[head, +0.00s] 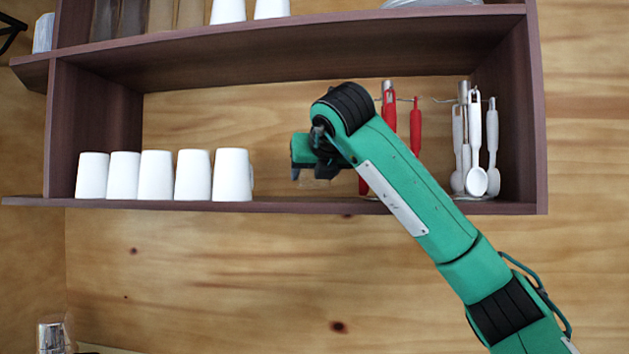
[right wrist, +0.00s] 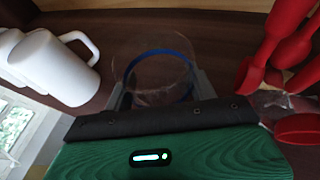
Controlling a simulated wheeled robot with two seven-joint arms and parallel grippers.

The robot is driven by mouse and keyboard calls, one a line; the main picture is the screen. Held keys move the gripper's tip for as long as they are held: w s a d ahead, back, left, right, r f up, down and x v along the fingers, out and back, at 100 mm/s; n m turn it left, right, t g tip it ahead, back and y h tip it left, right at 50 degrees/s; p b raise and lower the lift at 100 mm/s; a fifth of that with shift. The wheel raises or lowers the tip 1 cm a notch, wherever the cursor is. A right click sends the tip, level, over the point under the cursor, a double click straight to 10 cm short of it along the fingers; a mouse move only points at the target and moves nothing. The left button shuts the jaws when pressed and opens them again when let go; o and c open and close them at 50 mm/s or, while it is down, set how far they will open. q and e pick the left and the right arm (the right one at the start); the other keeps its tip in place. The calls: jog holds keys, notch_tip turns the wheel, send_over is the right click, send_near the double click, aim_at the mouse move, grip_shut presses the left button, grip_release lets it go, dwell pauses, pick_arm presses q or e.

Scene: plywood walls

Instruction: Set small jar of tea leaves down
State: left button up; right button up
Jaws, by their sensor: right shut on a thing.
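The small jar (right wrist: 155,68) is clear, with a blue band, and shows in the right wrist view between the two fingers of my right gripper (right wrist: 160,90). The fingers are shut on its sides. In the head view my right gripper (head: 318,172) is at the lower shelf, between the white cups and the red utensils. The jar is hard to make out there, and whether its base touches the shelf cannot be told. No tea leaves can be made out. My left gripper is not in view.
Several white cups (head: 157,175) stand on the lower shelf (head: 300,206) to the left; a white mug (right wrist: 55,67) is close left of the jar. Red utensils (head: 416,127) hang to the right, white ones (head: 476,150) farther right. Shelf between cups and gripper is clear.

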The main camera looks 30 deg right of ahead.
jog(key=shift+f, duration=0.6)
jog(key=shift+d+f, duration=0.15)
jog(key=shift+f, duration=0.45)
jog(key=shift+f, duration=0.15)
jog(key=o, duration=1.1)
